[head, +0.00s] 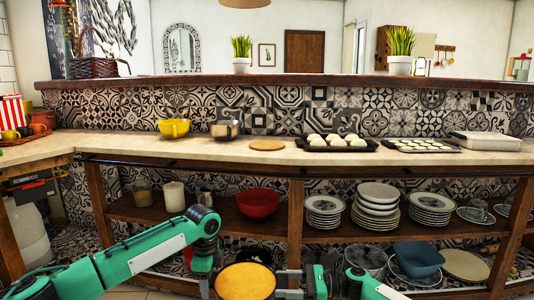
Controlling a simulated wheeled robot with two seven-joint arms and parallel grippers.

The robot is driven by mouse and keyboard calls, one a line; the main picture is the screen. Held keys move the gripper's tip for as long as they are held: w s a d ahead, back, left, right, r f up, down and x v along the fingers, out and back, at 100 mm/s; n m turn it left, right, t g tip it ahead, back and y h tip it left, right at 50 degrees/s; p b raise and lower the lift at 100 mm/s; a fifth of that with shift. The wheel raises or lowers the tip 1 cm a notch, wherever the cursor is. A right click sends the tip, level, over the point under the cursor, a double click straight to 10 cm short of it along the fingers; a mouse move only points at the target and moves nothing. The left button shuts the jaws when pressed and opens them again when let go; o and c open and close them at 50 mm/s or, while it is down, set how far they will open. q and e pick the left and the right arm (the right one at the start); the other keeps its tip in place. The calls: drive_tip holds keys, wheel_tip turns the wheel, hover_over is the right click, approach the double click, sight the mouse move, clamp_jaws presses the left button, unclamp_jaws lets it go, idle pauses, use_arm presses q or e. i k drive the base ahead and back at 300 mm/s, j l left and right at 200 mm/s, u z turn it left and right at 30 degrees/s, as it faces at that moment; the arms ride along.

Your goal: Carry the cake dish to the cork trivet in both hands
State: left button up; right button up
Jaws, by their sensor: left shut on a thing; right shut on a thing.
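The cake dish (245,281) is a dark round dish filled with yellow cake, low at the bottom centre of the head view. My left gripper (211,284) is shut on its left side. My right gripper (283,284) is shut on its right side. The dish looks roughly level, held in front of the lower shelf and below the counter height. Its lower edge is cut off by the frame. The cork trivet (267,145) is a flat tan disc on the counter, bare, between a metal pot and a tray of buns.
The counter (250,155) has a front edge above the dish. A yellow bowl (174,128) and metal pot (226,129) stand left of the trivet; a dark bun tray (337,143) stands right. Shelves below hold a red bowl (258,203), plate stacks (376,207) and a blue bowl (418,259).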

sight(267, 145)
drive_tip(key=i+j+z, duration=0.1)
drive_tip(key=i, duration=0.35)
drive_tip(key=i+j+z, duration=0.1)
drive_tip(key=i+j, duration=0.25)
drive_tip(key=i, duration=0.05)
